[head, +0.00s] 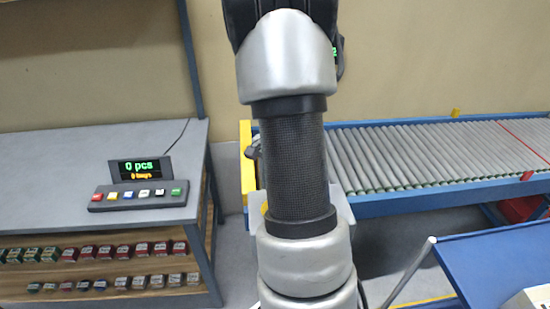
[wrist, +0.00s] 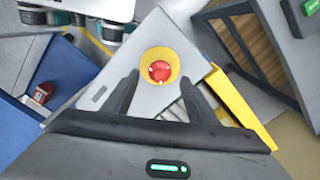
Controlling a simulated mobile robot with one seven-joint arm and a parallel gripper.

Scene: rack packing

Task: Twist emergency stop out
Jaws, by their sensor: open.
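The emergency stop is a red round button (wrist: 160,71) inside a yellow ring, on a light grey panel (wrist: 148,32) in the wrist view. My gripper (wrist: 160,82) is open and empty. Its two dark fingers point at the panel, one to the left and one to the right of the button and a little below it in the picture. I cannot tell how far the fingertips are from the panel. In the head view my arm hides the button, and only an edge of the grey panel (head: 344,220) shows beside it.
A roller conveyor (head: 430,153) with a blue frame runs behind the panel, with a yellow post (head: 247,165) at its left end. A grey bench (head: 40,160) with a button console (head: 138,195) stands left. A blue table (head: 500,265) is at the right.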

